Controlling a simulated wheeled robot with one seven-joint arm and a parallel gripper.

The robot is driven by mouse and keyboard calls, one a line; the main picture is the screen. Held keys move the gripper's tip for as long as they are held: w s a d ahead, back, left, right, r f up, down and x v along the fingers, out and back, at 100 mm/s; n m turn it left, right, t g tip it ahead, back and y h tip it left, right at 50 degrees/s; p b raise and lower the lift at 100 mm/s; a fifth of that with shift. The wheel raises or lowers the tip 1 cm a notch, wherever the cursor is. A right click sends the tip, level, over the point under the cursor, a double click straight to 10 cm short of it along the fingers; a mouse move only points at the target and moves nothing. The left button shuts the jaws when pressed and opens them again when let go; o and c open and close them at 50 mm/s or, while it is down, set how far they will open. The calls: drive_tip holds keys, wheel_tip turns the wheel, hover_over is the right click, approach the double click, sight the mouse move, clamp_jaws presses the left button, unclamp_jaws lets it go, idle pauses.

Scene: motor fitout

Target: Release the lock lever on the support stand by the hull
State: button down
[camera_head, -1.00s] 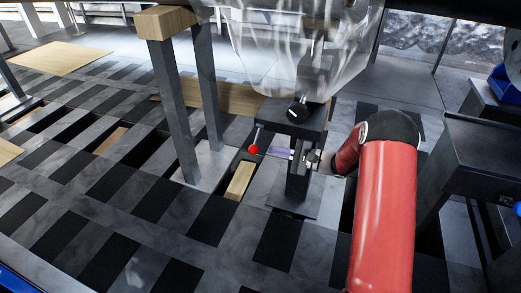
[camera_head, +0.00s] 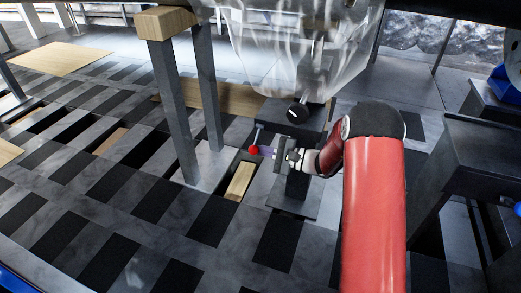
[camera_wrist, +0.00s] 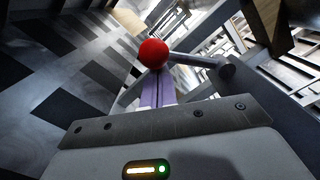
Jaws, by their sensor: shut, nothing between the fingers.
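The lock lever is a thin metal rod with a red ball knob (camera_head: 254,150), hanging down at the left of the dark support stand (camera_head: 290,112). In the wrist view the red knob (camera_wrist: 153,53) is at the upper middle, and its rod (camera_wrist: 195,61) runs right to a round pivot. My gripper (camera_head: 268,152) is shut and empty, just right of the knob in the head view. Its purple fingers (camera_wrist: 153,90) point at the knob in the wrist view, with their tips at or behind it. I cannot tell whether they touch it.
A clear-wrapped hull part (camera_head: 290,45) hangs above the stand. A trestle with grey legs (camera_head: 175,110) and a wooden top stands to the left. The floor has open gaps, one with a wooden block (camera_head: 240,181). A dark cabinet (camera_head: 480,150) is at the right.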

sight(256, 147)
drive_tip(key=shift+s+a+r+m+p, duration=0.1)
drive_tip(key=shift+s+r+m+p, duration=0.2)
drive_tip(key=shift+m+p, duration=0.25)
drive_tip(key=m+p, duration=0.1)
drive_tip(key=s+r+m+p, duration=0.1)
drive_tip(key=m, duration=0.1)
drive_tip(key=r+m+p, duration=0.1)
drive_tip(key=shift+s+a+r+m, duration=0.1)
drive_tip(key=shift+s+a+m, duration=0.15)
drive_tip(key=shift+s+a, duration=0.05)
drive_tip(key=shift+s+a+r+m+t+p, duration=0.1)
drive_tip(key=shift+s+r+m+t+p, duration=0.1)
drive_tip(key=shift+r+m+p, duration=1.15)
drive_tip(key=shift+s+a+r+m+t+p, duration=0.1)
drive_tip(key=shift+s+r+m+t+p, duration=0.1)
drive_tip(key=shift+r+m+p, duration=1.15)
drive_tip(key=shift+f+n+p, duration=0.25)
drive_tip(key=shift+n+p, duration=0.05)
drive_tip(key=shift+p, duration=0.05)
drive_tip(key=shift+w, duration=0.1)
